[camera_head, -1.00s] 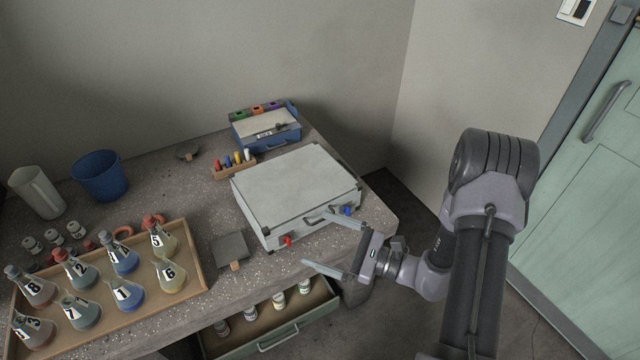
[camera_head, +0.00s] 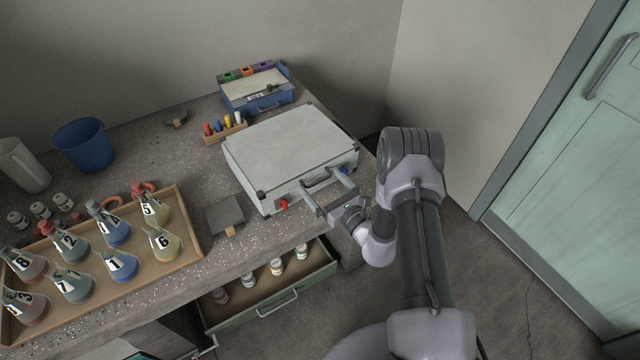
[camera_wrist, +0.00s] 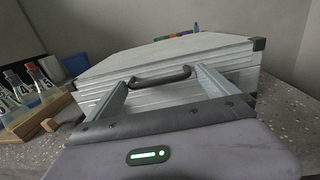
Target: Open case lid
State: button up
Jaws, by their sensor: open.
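The silver case (camera_head: 290,145) lies flat on the bench with its lid shut, dark corners and a dark front handle (camera_head: 321,180). A red latch (camera_head: 282,204) is at the left of its front and a blue latch (camera_head: 344,171) at the right. My gripper (camera_head: 324,188) is open in front of the case, fingers pointing at the front face. In the wrist view the case (camera_wrist: 165,55) fills the middle, and its handle (camera_wrist: 160,77) shows between my two fingers (camera_wrist: 158,88). Whether the fingertips touch the case I cannot tell. The latches are hidden in the wrist view.
A wooden tray (camera_head: 192,226) of numbered flasks stands left, with a small dark plate (camera_head: 225,214) between tray and case. An open drawer (camera_head: 322,270) with several bottles sticks out below. A marker rack (camera_head: 224,139) and blue box (camera_head: 257,92) stand behind.

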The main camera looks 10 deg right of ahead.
jog(key=shift+w+a, duration=0.25)
jog(key=shift+w, duration=0.45)
